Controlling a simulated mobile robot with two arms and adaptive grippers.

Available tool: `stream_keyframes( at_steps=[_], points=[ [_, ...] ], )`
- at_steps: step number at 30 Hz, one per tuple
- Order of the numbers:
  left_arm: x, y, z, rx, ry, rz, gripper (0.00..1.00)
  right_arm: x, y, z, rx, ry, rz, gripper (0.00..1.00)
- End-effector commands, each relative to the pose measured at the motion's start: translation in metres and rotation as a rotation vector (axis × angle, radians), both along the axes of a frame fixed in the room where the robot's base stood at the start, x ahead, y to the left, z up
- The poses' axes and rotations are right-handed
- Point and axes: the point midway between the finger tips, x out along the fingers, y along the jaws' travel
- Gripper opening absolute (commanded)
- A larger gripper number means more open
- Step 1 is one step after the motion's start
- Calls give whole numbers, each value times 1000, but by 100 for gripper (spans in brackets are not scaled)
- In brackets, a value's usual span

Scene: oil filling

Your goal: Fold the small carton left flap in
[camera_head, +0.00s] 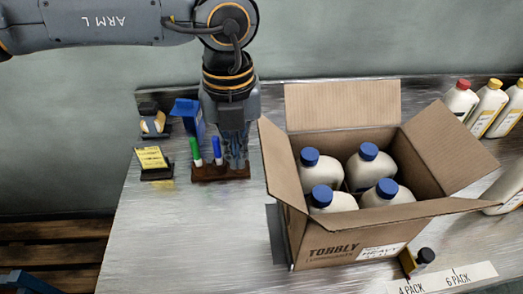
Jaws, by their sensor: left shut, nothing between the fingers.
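The small carton (345,249) stands open on the metal table, marked "TORBLY" on its front. It holds several white bottles with blue caps (368,151). Its left flap (280,163) stands up and leans outward from the left wall. The back flap (343,105) stands upright, the right flap (447,147) slants outward, and the front flap (398,213) sticks outward. My left gripper (236,163) points down, shut and empty, to the left of the left flap and apart from it. My right gripper is out of view.
A pen holder (220,174) with green and blue markers sits by my left gripper. White bottles (490,105) stand at right. The table's front left is clear.

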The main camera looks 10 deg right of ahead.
Motion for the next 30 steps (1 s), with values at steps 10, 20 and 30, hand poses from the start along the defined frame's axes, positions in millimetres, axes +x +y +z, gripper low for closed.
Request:
stream_keyframes(
  at_steps=[10, 20, 30],
  points=[
    [0, -41, -1, 0, 0, -2, 0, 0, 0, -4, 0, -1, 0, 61],
    [-1, -88, 0, 1, 1, -2, 0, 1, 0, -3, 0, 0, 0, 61],
    [0, -135, 1, 0, 0, -1, 0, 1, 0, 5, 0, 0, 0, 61]
  ],
)
